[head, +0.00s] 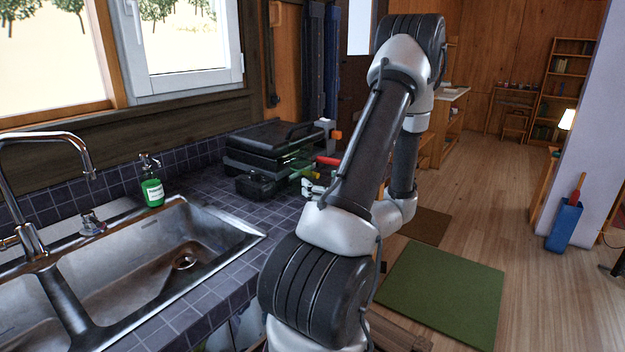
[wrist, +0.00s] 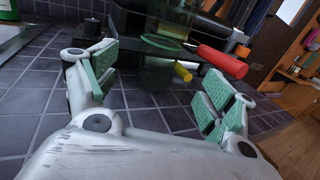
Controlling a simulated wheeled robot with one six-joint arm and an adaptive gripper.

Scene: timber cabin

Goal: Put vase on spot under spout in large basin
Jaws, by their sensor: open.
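A dark, see-through green glass vessel, which looks like the vase (wrist: 155,72), stands on the tiled counter just ahead of my gripper in the wrist view. My gripper (wrist: 160,88) is open, with its pads on either side of the space in front of the glass and nothing held. In the head view my gripper (head: 312,188) is small and partly hidden by my arm, and the green glass (head: 299,171) is hard to make out beside it. The steel basin (head: 130,262) with a drain lies at left. The curved faucet spout (head: 88,168) rises behind the sink divider.
Black cases (head: 270,145) stand at the back of the counter. A red-handled tool (wrist: 220,61) and a yellow handle (wrist: 183,72) lie close to the glass. A green soap bottle (head: 152,188) stands behind the basin. Tiles between basin and gripper are mostly clear.

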